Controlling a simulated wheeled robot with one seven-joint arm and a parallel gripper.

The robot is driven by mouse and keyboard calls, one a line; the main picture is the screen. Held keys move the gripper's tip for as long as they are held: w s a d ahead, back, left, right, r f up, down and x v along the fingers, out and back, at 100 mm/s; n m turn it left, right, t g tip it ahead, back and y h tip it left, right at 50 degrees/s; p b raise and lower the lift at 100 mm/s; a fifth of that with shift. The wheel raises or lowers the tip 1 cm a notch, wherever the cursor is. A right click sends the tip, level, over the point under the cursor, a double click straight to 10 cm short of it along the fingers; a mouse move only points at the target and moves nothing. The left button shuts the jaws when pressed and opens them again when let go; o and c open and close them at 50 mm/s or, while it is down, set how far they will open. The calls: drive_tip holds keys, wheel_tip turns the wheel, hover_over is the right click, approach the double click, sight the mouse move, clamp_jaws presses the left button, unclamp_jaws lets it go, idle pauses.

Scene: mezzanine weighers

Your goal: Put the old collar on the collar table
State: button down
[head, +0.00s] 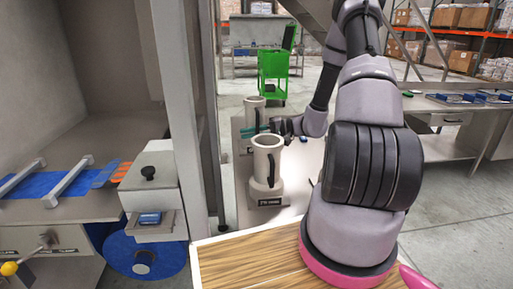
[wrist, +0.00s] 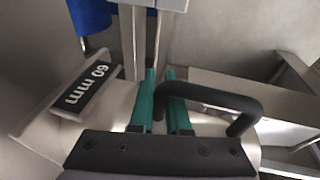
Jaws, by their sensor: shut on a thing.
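Two cream cylindrical collars with side handles stand upright on a narrow pale table (head: 243,177). The near collar (head: 266,150) is in front, and the far collar (head: 250,106) is behind it. No mark shows which is the old one. My gripper (head: 264,128) reaches in from the right to the far collar. In the wrist view its teal fingers (wrist: 163,100) are shut at one end of a black handle (wrist: 215,92). The cream body below is mostly hidden by my gripper. I cannot tell whether this collar touches the table.
A "60 mm" plate (wrist: 87,86) stands beside the held collar, and another plate (head: 269,202) is before the near collar. A grey post (head: 180,80) and a machine with a blue roll (head: 145,255) are left. A green cart (head: 273,72) stands behind; a bench (head: 455,106) is right.

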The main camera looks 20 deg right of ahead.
sight(249, 152)
drive_tip(key=shift+f, duration=2.75)
drive_tip(key=shift+f, duration=0.1)
drive_tip(key=c, duration=0.9)
unclamp_jaws()
drive_tip(key=v, duration=0.7)
drive_tip(key=shift+s+d, duration=0.15)
drive_tip(key=shift+d, duration=0.05)
drive_tip(key=shift+d, duration=0.1)
